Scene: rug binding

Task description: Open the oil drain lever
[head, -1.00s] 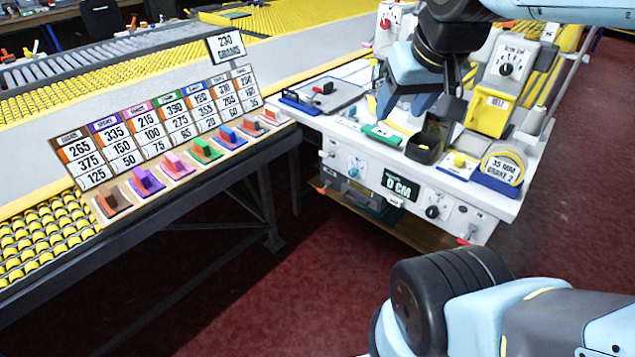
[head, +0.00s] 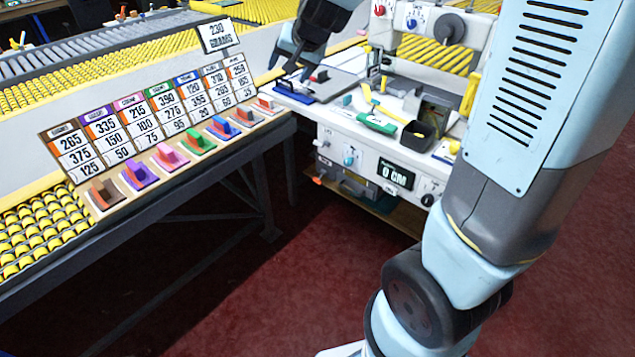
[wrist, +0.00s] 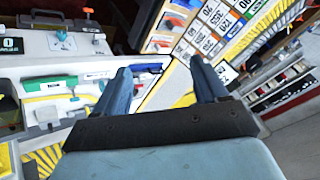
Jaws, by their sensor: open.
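No part is legibly marked as the oil drain lever. A small orange-red handle (head: 318,181) sticks out low at the left front corner of the white machine (head: 335,137); it seems to be the red piece (wrist: 88,11) at the top of the wrist view. My gripper (head: 289,66) is above the machine's left end, over the blue-edged tray, higher than this handle and apart from it. In the wrist view, my gripper (wrist: 160,68) has its two blue fingers spread with nothing between them.
The machine's front has a display (head: 394,175) and knobs. A black bin (head: 416,137) and a green-handled tool (head: 376,123) lie on its top. A sloped rack of coloured weights (head: 180,150) stands at the left. Red floor before the machine is open beside my arm.

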